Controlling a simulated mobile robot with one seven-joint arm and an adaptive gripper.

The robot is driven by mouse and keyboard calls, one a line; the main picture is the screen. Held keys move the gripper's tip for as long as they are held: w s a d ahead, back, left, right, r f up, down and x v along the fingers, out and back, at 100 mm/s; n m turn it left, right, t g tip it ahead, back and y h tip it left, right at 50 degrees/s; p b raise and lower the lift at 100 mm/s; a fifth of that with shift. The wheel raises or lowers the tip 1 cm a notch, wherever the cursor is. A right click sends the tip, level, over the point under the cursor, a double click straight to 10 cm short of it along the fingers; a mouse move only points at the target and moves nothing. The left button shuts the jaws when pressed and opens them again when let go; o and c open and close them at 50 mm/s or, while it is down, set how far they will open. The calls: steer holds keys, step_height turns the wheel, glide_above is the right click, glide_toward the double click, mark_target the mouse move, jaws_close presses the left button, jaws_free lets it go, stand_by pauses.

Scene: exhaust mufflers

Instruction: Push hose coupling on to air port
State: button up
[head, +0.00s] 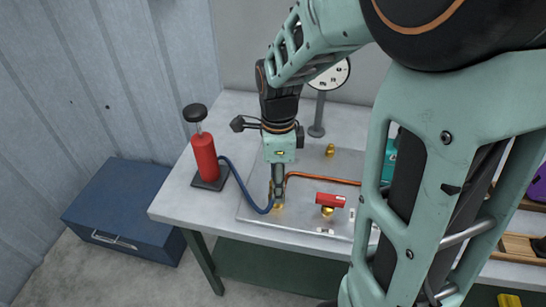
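My gripper (278,197) points straight down over the left part of the metal plate. Its fingers look close together, but the picture is too small to show whether they are shut on something. The blue hose (243,196) runs from the red hand pump (205,157) and curves to the fingertips. Brass (278,207) shows right at and below the fingertips. I cannot tell whether it is the hose coupling, the air port or both, nor whether they are joined.
On the plate (258,217) are a copper pipe (320,179), a red-handled valve (331,199) and a brass fitting (330,150). A dial gauge (330,75) stands behind. A blue chest (125,210) is on the floor at left. My arm hides the table's right side.

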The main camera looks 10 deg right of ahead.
step_height(320, 180, up, 12)
stand_by(0.4)
steer(key=shift+f, duration=0.15)
